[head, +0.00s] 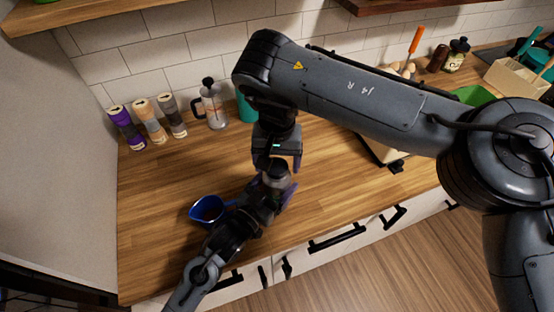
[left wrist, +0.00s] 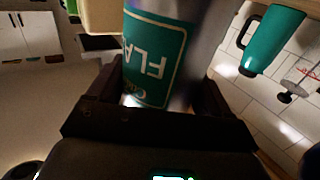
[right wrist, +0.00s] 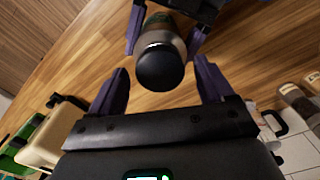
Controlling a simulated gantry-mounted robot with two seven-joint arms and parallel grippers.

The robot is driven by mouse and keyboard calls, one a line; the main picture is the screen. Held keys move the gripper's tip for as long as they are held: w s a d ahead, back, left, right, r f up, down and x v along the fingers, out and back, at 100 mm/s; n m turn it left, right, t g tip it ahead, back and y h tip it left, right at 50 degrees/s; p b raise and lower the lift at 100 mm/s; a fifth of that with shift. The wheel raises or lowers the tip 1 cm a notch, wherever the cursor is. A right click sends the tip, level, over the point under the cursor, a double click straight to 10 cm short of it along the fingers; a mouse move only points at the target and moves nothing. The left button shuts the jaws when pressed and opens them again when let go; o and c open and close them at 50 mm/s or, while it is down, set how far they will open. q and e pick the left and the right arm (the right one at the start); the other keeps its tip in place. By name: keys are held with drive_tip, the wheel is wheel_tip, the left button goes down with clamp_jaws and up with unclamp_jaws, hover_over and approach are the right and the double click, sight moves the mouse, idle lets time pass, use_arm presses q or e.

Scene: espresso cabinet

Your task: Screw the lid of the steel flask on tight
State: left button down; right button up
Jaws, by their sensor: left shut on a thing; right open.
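The steel flask (left wrist: 150,65) is upside down in the left wrist view, with a green label on its body. My left gripper (left wrist: 158,95) is shut around it, one finger on each side. In the right wrist view the flask's black lid (right wrist: 160,68) faces the camera, on the flask's end. My right gripper (right wrist: 162,75) is open, its purple fingers on either side of the lid with gaps showing. In the head view the right gripper (head: 277,160) hangs above the left gripper (head: 276,188), largely hiding the flask. How far the lid is threaded cannot be told.
A blue jug (head: 206,210) stands left of the grippers. A purple canister (head: 126,127), others beside it and a French press (head: 212,105) stand at the back wall. A teal mug (left wrist: 270,40) is behind. A beige crate (head: 515,76) is far right.

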drive_tip(key=shift+r, duration=2.2)
drive_tip(key=shift+c, duration=0.4)
